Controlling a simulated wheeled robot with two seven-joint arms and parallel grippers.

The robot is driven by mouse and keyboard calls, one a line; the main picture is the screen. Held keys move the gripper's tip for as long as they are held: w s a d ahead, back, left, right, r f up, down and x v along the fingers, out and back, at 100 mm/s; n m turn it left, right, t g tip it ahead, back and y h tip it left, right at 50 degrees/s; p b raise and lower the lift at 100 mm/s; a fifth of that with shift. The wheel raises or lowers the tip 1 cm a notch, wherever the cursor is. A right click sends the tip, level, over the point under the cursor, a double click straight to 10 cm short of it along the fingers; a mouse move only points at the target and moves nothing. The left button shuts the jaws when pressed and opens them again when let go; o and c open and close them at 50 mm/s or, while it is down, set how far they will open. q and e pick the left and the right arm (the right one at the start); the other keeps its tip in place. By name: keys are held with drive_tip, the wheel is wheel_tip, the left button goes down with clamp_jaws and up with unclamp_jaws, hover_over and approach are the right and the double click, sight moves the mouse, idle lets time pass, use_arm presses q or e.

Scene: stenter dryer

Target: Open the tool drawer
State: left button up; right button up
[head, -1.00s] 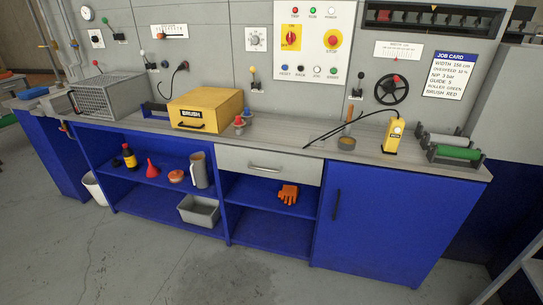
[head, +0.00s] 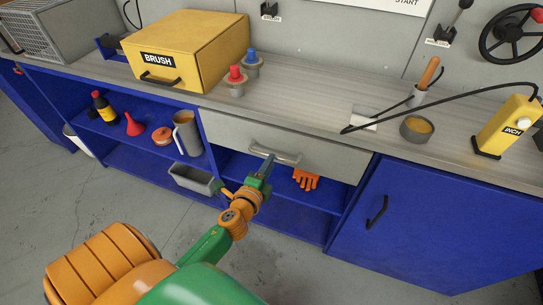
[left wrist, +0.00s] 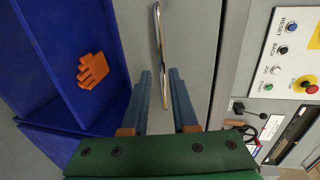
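The tool drawer (head: 330,158) is the light grey front under the worktop, and it looks flush with the cabinet. Its metal bar handle (head: 288,157) runs along the middle of the front. Contact with the handle does not show. My right gripper is in neither view.
An orange glove (head: 306,180) lies on the blue shelf below the drawer. A blue cupboard door (head: 430,225) is to the right. The yellow brush box (head: 185,50), red and blue knobs, a small tin (head: 417,130) and a yellow pendant (head: 508,128) stand on the worktop.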

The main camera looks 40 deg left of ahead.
use_arm(q)
drive_tip(key=x, duration=0.3)
drive_tip(key=shift+w+d+r, duration=0.1)
drive_tip(key=shift+w+r, duration=0.1)
drive_tip(key=shift+w, duration=0.05)
drive_tip(key=shift+w+f, duration=0.15)
drive_tip(key=shift+w, duration=0.1)
clamp_jaws()
idle(1.0)
